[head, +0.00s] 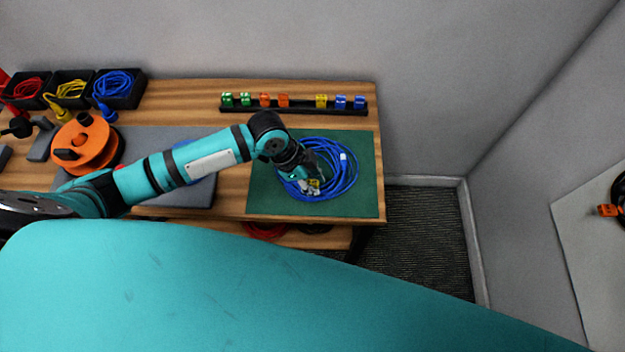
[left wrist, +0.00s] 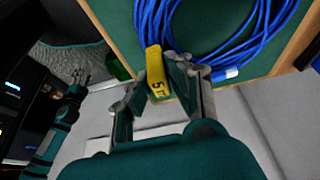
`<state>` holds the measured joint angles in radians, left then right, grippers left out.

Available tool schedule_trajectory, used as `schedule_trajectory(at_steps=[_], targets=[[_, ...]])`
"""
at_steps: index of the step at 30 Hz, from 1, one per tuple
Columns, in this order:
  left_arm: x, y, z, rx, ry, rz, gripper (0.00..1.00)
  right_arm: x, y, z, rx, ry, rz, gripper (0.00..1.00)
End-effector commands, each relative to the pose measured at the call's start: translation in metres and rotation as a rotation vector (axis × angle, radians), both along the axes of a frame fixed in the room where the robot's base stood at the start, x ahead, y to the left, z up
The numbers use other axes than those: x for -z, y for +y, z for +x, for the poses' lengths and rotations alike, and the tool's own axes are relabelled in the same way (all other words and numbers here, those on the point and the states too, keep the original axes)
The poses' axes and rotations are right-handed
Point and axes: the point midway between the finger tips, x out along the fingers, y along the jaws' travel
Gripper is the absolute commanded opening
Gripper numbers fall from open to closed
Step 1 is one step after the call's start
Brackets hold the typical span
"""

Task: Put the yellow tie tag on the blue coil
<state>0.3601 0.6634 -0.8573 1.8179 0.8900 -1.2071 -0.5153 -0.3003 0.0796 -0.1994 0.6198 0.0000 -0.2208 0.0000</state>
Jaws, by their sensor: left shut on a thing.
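The blue coil (head: 350,185) lies on the green mat (head: 263,200) at the right end of the bench, with a white band on one part of it. My left gripper (head: 311,182) is over the coil's lower left side. It is shut on a yellow tie tag (left wrist: 155,68) with dark lettering. The tag also shows at the fingertips in the head view (head: 315,183). In the left wrist view the tag's far end meets the blue strands (left wrist: 190,55); I cannot tell whether it goes around them.
A black rack (head: 300,107) with several green, orange, yellow and blue tags stands at the back. Black bins with red, yellow and blue (head: 116,84) cables stand at the back left. An orange reel (head: 87,145) and a grey mat (head: 200,195) lie left of the green mat.

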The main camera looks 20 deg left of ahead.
Motion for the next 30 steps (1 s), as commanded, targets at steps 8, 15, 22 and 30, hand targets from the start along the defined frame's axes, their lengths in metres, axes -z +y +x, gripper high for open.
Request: schedule_trajectory(at_steps=[8,15,22,30], targets=[[0.0032,-0.0001,-0.0002,0.000,0.001,0.000,0.05,0.0010,-0.0020,-0.0004,-0.001,0.001,-0.002,0.46],[0.0057,0.0000,-0.0002,0.000,0.001,0.000,0.05,0.0017,-0.0018,-0.0004,-0.001,0.001,-0.002,0.46],[0.0066,0.0000,-0.0002,0.000,0.001,0.000,0.05,0.0019,-0.0016,-0.0003,-0.002,0.000,-0.002,0.46],[0.0067,-0.0001,-0.0004,0.000,0.001,0.001,0.05,0.0019,-0.0013,-0.0002,-0.002,0.000,-0.001,0.46]])
